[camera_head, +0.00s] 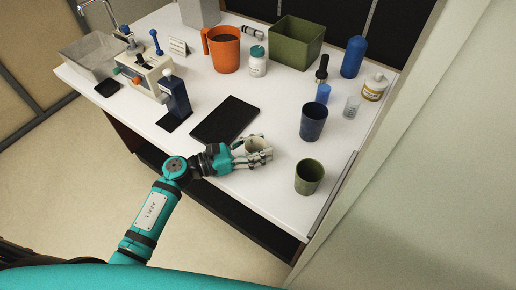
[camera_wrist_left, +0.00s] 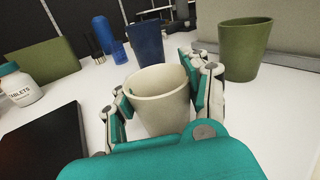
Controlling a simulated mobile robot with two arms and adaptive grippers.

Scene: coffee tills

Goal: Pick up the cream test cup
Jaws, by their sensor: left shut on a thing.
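The cream test cup (camera_head: 260,147) is near the front edge of the white table, and it fills the middle of the left wrist view (camera_wrist_left: 158,103). It is upright with its open rim up. My left gripper (camera_head: 249,151) is shut on it, with fingers on both sides of the cup in the left wrist view (camera_wrist_left: 160,98). I cannot tell whether the cup's base touches the table. My right gripper is not in view.
A green cup (camera_head: 309,177) stands to the right, with a dark blue cup (camera_head: 313,122) behind it. A black tablet (camera_head: 225,120) lies left of the cream cup. An orange jug (camera_head: 223,50), tablet bottle (camera_head: 258,62) and green bin (camera_head: 284,42) stand farther back.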

